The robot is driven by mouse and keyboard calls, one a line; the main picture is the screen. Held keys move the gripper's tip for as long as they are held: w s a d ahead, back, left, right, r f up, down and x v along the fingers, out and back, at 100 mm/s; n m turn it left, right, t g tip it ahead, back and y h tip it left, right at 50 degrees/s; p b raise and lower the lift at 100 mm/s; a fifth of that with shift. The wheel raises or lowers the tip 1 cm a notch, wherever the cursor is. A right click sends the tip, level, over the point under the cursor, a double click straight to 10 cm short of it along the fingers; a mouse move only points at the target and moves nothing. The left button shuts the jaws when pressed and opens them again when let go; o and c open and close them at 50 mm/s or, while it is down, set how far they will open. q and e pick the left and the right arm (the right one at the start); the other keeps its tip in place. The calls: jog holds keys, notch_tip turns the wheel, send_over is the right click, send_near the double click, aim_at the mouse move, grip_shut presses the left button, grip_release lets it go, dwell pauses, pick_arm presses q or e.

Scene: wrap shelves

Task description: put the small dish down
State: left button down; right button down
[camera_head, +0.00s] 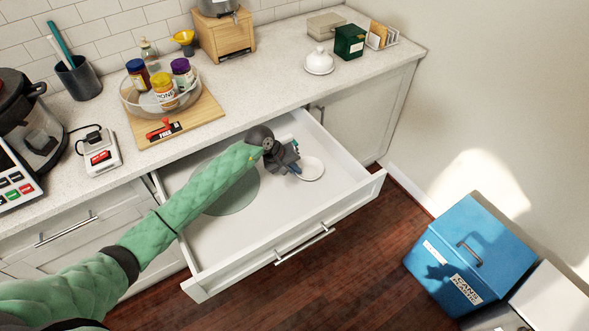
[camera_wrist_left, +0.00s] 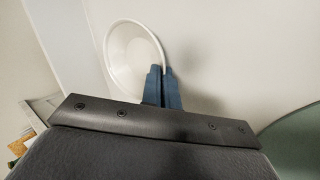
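The small dish (camera_head: 313,169) is white and round, inside the open drawer near its right end. In the left wrist view the dish (camera_wrist_left: 128,58) is seen with its rim reaching the blue fingertips. My left gripper (camera_head: 296,168) is down in the drawer, its fingers (camera_wrist_left: 162,85) close together with the dish's rim between them. I cannot tell whether the dish touches the drawer floor or is just above it. My right gripper is not in view.
The white drawer (camera_head: 335,200) is pulled out. A translucent green disc (camera_head: 238,197) lies in it, partly under my left arm. The counter (camera_head: 270,75) above holds a glass bowl of jars, a wooden board and a white lidded dish (camera_head: 319,62). A blue bin (camera_head: 480,250) stands right.

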pick_arm(q)
jog(key=c, duration=2)
grip_release()
jog(key=shift+o, duration=0.2)
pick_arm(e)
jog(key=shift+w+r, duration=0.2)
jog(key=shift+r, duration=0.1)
pick_arm(q)
jog(key=shift+r, duration=0.1)
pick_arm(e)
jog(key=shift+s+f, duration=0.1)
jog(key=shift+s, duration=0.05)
